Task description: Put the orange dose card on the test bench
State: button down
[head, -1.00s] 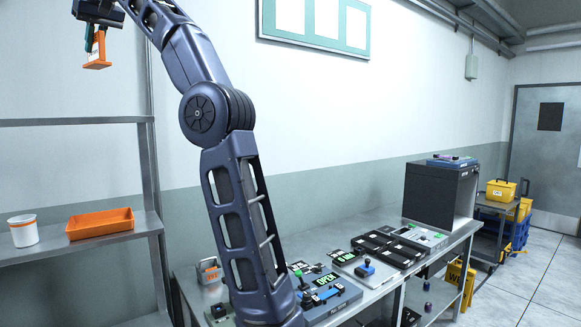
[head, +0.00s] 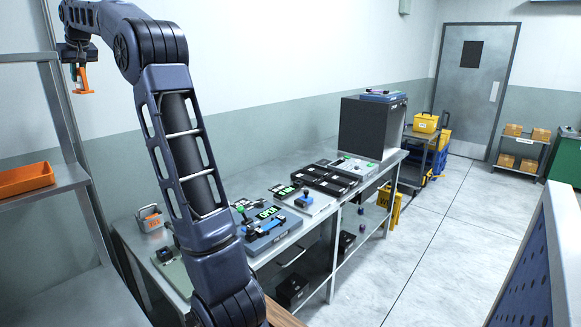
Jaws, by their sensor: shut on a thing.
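My gripper (head: 80,74) is at the upper left, raised high in front of the metal shelf and pointing down. It is shut on the orange dose card (head: 83,84), of which a small orange part with an L-like lower edge shows. The card hangs in the air, clear of any surface. A long metal bench (head: 300,140) with several devices on it runs along the wall to the right of my arm. I cannot tell for certain that it is the test bench. My arm hides part of its near end.
A metal shelf (head: 70,178) at the left holds an orange tray (head: 26,179). A grey caddy (head: 150,217) and a device marked OPEN (head: 268,213) are on the bench. A dark box (head: 368,125) stands at its far end.

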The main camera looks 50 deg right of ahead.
jog(key=w+d+f, duration=0.2)
jog(key=w+f, duration=0.1)
jog(key=f, duration=1)
jog(key=w+d+f, duration=0.3)
jog(key=f, duration=0.9)
jog(key=a+f+m, duration=0.1)
jog(key=a+f, duration=0.1)
jog(key=f, duration=1.1)
jog(key=a+f, duration=0.2)
jog(key=f, duration=1)
jog(key=s+d+r+m+g+h, duration=0.1)
jog(key=d+m+h, duration=0.3)
jog(key=d, duration=0.9)
jog(key=s+d+r+m+g+h, duration=0.15)
jog(key=d+m, duration=0.45)
jog(key=d, duration=0.8)
jog(key=s+d+r+m+g+h, duration=0.15)
jog(key=s+d+r+m, duration=0.3)
jog(key=d, duration=0.45)
jog(key=s+d+r+m+g, duration=0.35)
jog(key=s+d, duration=0.25)
jog(key=d, duration=0.4)
jog(key=shift+t, duration=0.45)
jog(key=f, duration=1.9)
jog(key=shift+w+a, duration=0.1)
jog(key=shift+w, duration=0.15)
jog(key=shift+f, duration=0.2)
